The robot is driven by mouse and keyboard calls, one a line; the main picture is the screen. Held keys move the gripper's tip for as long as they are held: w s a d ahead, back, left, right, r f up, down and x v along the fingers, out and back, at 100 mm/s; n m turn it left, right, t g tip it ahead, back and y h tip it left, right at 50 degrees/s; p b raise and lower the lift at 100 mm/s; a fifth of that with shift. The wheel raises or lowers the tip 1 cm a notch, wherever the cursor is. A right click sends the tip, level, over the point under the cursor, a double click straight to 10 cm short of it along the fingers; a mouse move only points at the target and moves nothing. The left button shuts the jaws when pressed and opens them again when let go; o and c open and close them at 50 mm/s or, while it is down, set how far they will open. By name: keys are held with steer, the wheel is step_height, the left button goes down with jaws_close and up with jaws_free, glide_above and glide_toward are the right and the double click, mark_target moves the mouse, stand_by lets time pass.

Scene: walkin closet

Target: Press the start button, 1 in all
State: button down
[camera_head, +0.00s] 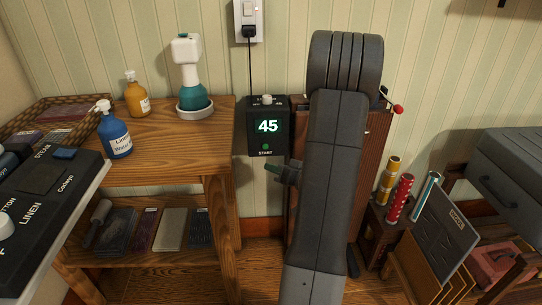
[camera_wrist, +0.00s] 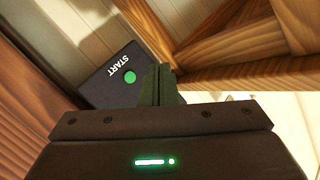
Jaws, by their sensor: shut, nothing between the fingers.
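The start button is a small green round button (camera_head: 266,147) on a black timer box (camera_head: 254,139) that shows "45" on its display, with START printed below the button. In the wrist view the green button (camera_wrist: 130,77) sits on the dark panel beside the word START, just left of my fingers. My gripper (camera_head: 272,168) is shut and empty, its fingertips a little below and right of the button in the head view. In the wrist view my gripper (camera_wrist: 162,75) shows its fingers together, partly over the panel's edge. I cannot tell the exact gap to the panel.
A cord runs up to a wall outlet (camera_head: 248,15). Colored tubes (camera_head: 399,200) and panels stand at right.

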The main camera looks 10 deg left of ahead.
mark_target(265, 146)
steer(key=shift+s+a+f+y, duration=0.1)
steer(key=shift+a+f+y, duration=0.1)
steer(key=shift+f+y, duration=0.1)
steer(key=shift+w+a+p, duration=0.15)
steer(key=shift+w+a, duration=0.25)
steer(key=shift+w, duration=1)
steer(key=shift+w+a+p, duration=0.1)
steer(key=shift+w+a, duration=0.3)
steer(key=shift+w, duration=1.05)
steer(key=shift+w+a+p, duration=0.15)
steer(key=shift+w+a, duration=0.25)
steer(key=shift+w, duration=1)
steer(key=shift+w, duration=0.1)
steer(key=shift+w+a+p, duration=0.1)
steer(key=shift+w+p, duration=0.2)
steer(key=shift+w+a, duration=0.1)
steer(key=shift+w, duration=0.25)
steer(key=shift+s, duration=0.1)
steer(key=shift+s+d, duration=0.2)
steer(key=shift+s, duration=0.5)
